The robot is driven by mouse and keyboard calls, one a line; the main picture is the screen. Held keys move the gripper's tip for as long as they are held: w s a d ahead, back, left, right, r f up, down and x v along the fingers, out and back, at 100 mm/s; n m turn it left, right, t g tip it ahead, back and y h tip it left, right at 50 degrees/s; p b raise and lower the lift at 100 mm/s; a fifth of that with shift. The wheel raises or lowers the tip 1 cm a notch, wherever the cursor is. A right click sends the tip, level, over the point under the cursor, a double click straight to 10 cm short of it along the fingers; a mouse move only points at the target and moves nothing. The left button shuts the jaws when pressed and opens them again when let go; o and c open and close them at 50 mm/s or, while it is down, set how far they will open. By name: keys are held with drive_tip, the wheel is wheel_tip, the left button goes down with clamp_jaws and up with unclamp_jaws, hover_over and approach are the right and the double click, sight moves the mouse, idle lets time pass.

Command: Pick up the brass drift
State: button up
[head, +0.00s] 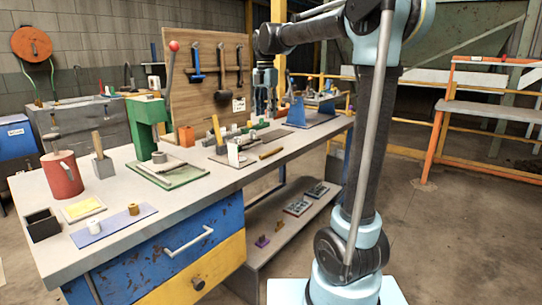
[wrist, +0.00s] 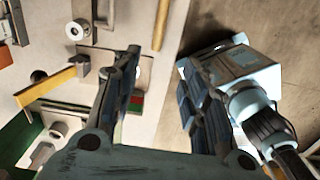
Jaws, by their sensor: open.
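The brass drift, a short brass-coloured rod (head: 271,153), lies on the workbench near its front edge, in the middle of the head view. In the wrist view the rod (wrist: 160,24) is at the top centre, close to the bench edge. My gripper (head: 264,108) is above the bench, in front of the pegboard in the head view. In the wrist view my gripper (wrist: 160,68) has its two dark fingers spread wide with nothing between them. The rod appears beyond the fingertips, apart from them.
A yellow-handled tool (wrist: 45,85) lies left of the fingers in the wrist view. A green press (head: 147,125), a red can (head: 62,175) and a wooden tool board (head: 205,85) stand along the bench. The bench front around the blue-and-yellow drawers is fairly clear.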

approach(272, 153)
drive_tip(key=a+f, duration=0.1)
drive_tip(key=f, duration=0.1)
drive_tip(key=s+a+f, duration=0.1)
drive_tip(key=f, duration=0.2)
drive_tip(key=s+f, duration=0.1)
drive_tip(key=f, duration=0.2)
drive_tip(key=shift+a+f, duration=0.2)
drive_tip(key=shift+a, duration=0.2)
clamp_jaws()
